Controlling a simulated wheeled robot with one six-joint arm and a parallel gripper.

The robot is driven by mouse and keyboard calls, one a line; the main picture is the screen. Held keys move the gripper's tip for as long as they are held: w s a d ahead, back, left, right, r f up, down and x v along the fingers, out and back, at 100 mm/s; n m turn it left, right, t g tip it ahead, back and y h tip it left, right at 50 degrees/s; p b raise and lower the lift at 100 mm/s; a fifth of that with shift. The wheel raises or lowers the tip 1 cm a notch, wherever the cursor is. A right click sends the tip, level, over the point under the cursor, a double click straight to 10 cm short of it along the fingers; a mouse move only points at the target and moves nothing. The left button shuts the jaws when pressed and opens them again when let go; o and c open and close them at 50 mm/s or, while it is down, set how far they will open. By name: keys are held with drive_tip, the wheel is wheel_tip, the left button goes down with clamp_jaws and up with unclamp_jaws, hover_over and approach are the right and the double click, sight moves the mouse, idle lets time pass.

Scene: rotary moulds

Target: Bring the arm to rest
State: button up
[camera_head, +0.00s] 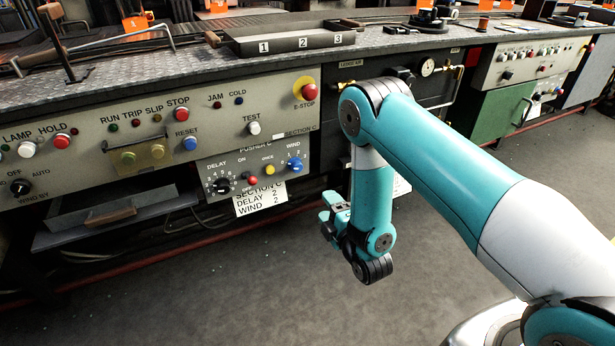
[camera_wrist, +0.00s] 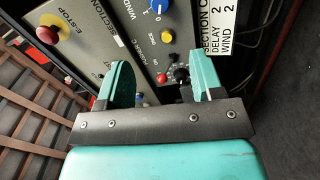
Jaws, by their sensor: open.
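My teal arm reaches in from the right in the head view and bends down at the elbow, so its end hangs in front of the machine's control panel. My gripper (camera_head: 331,215) is small in that view, near the lower pusher panel (camera_head: 212,180). In the wrist view my gripper (camera_wrist: 162,82) shows two teal fingers spread apart with nothing between them. Panel knobs show behind the gap. I cannot tell the exact distance from the fingertips to the panel.
A red E-STOP button (camera_head: 309,85) and several other buttons and knobs line the panel. A white card (camera_head: 262,199) reads section C, delay 2, wind 2. A tray (camera_head: 290,41) numbered 1 to 3 sits on the bench top. The grey floor (camera_head: 250,300) in front is clear.

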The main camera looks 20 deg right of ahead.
drive_tip(key=a+r+m+g+y, duration=0.1)
drive_tip(key=a+r+m+g, duration=0.3)
drive_tip(key=r, duration=0.3)
drive_tip(key=a+r+m+g+y, duration=0.1)
drive_tip(key=a+r+m+g, duration=0.25)
drive_tip(key=r, duration=0.45)
drive_tip(key=s+r+m+g, duration=0.1)
drive_tip(key=s+r+g, duration=0.25)
drive_tip(key=s, duration=0.55)
drive_tip(key=s+r+m+g, duration=0.1)
drive_tip(key=s+r+g, duration=0.3)
drive_tip(key=s, duration=0.6)
drive_tip(key=s+r+m+g, duration=0.25)
drive_tip(key=s+r, duration=0.25)
drive_tip(key=s, duration=0.4)
wheel_tip(320, 180, up, 24)
drive_tip(key=p, duration=2.4)
drive_tip(key=shift+s+d+n+h, duration=0.15)
drive_tip(key=shift+s+n+h, duration=0.05)
drive_tip(key=shift+n+h, duration=0.1)
